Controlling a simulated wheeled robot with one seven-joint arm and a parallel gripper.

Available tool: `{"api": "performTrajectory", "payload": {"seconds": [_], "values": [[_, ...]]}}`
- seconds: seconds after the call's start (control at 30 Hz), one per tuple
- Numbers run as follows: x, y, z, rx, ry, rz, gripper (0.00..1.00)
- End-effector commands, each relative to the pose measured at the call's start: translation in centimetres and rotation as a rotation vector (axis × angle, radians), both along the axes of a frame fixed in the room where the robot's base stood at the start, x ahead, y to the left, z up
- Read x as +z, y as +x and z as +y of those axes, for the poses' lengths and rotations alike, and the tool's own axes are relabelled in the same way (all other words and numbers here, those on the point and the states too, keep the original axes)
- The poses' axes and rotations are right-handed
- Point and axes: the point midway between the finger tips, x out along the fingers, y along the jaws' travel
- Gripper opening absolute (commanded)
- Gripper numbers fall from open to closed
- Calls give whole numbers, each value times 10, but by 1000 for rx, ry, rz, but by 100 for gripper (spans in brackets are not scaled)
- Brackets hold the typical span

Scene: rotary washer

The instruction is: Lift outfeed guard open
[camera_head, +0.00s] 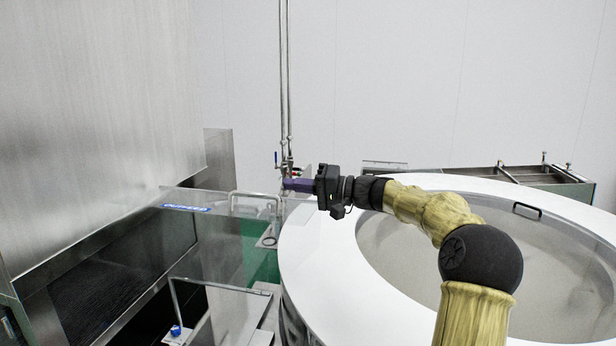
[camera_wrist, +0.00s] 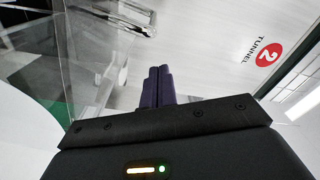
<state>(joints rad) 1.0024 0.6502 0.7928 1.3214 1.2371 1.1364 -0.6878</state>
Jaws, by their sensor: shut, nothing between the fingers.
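The white round table (camera_head: 315,250) lies beneath my arm. A large steel housing (camera_head: 95,110) fills the left, above a dark opening. A second framed clear panel (camera_head: 225,312) stands at the front. Thin vertical pipes (camera_head: 285,80) rise behind my gripper.

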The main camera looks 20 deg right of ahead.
Motion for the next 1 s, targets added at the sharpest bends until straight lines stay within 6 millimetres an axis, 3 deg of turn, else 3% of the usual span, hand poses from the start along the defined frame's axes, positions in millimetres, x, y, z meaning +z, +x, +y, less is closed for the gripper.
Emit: {"api": "performTrajectory", "payload": {"seconds": [0.3, 1.0], "values": [[-8, -13, 17, 0, -1, -1, 0], [-14, -16, 22, -1, -9, -12, 0]]}}
